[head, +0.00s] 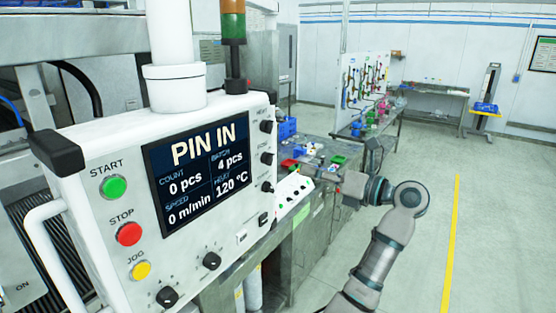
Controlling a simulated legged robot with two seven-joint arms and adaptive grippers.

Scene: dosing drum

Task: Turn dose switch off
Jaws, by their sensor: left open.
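A white control panel (140,205) fills the left. Its screen (202,172) reads PIN IN, 0 pcs, 4 pcs, 0 m/min and 120 °C. Green START (113,187), red STOP (129,234) and yellow JOG (141,270) buttons sit on its left side. Black knobs are along its right edge (266,158) and bottom (212,261). A small white box with dark controls (292,192) is beside the panel. The labels are too small to tell which control is the dose switch. My left gripper (309,169) is open beyond the white box, small and unclear. My right gripper is out of view.
A metal bench (312,243) runs behind the panel, with blue bins (286,128) and small parts. The floor on the right is clear, with a yellow line (450,245).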

